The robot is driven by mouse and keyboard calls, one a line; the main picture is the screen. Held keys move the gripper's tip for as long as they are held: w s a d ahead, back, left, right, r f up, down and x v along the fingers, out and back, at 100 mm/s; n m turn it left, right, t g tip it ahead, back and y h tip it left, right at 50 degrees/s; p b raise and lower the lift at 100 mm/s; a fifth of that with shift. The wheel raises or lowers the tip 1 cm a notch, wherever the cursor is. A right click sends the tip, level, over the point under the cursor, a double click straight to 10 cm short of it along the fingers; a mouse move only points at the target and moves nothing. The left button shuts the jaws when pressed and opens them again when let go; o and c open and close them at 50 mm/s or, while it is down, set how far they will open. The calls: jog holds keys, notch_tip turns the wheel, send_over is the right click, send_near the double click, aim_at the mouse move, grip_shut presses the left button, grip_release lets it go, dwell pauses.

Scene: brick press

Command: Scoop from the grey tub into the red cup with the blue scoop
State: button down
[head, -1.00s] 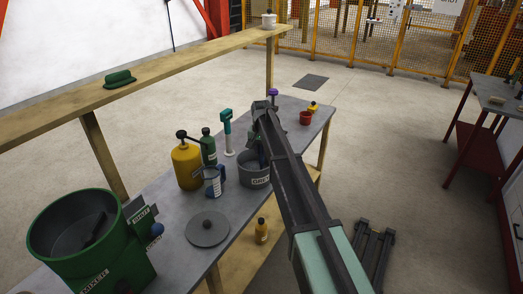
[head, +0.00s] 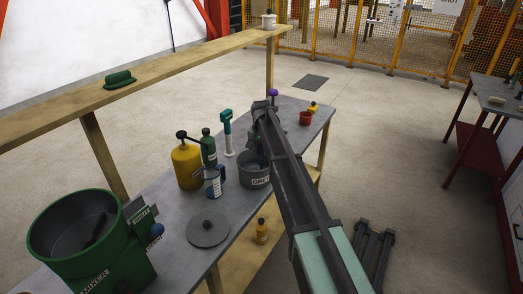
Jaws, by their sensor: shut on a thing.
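The grey tub (head: 250,180) stands on the bench, partly hidden behind my arm. Its label is cut off by the arm. My gripper (head: 262,158) is low over the tub and mostly hidden by the arm. It is shut on what appears to be the blue scoop; only a small dark bluish part shows, and I cannot tell how deep it is or what it carries. The red cup (head: 305,118) stands upright on the far right part of the bench, apart from the gripper.
Left of the tub stand a blue-and-white container (head: 213,184), a yellow bottle (head: 187,167), a green bottle (head: 208,149) and a white-and-teal upright tool (head: 228,135). A grey lid (head: 208,230) lies in front. A green mixer (head: 95,250) is at left. A wooden shelf (head: 180,62) runs behind.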

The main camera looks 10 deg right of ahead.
notch_tip(320, 180, up, 14)
jog(key=p, duration=1.4)
jog(key=shift+r, duration=0.1)
dwell(0.3)
notch_tip(320, 180, up, 6)
jog(key=p, duration=0.6)
dwell(0.5)
